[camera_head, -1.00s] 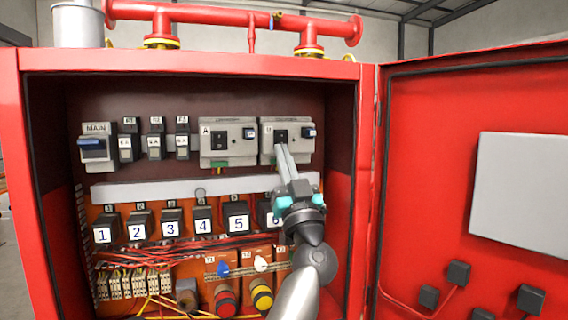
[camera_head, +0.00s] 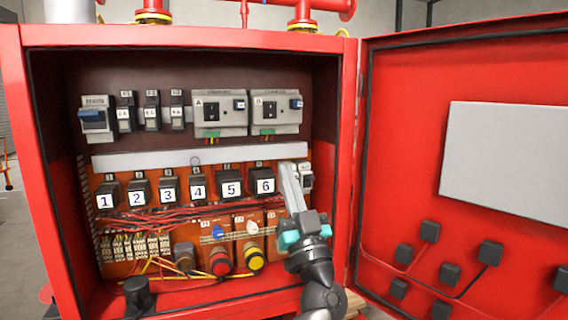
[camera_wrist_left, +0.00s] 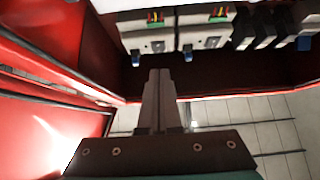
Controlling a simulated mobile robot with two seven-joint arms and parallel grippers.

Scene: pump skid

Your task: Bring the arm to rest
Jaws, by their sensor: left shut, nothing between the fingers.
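My left gripper (camera_head: 287,168) is in front of the open red cabinet (camera_head: 196,39), at the right of the row of numbered black blocks, beside block 6 (camera_head: 263,186). Its pale fingers are shut together with nothing between them and point up. In the left wrist view the shut fingers (camera_wrist_left: 160,78) point toward modules A and B, which show upside down. Module A (camera_head: 220,112) and module B (camera_head: 276,111) are above the fingers in the head view. I cannot tell whether the fingertips touch anything. My right gripper is not in view.
The cabinet door (camera_head: 410,190) stands open on the right, with a grey panel (camera_head: 510,160) and several black boxes. The main switch (camera_head: 96,118) is at the upper left. Red (camera_head: 219,262) and yellow (camera_head: 253,257) buttons sit low, left of my wrist. Loose wires run below the blocks.

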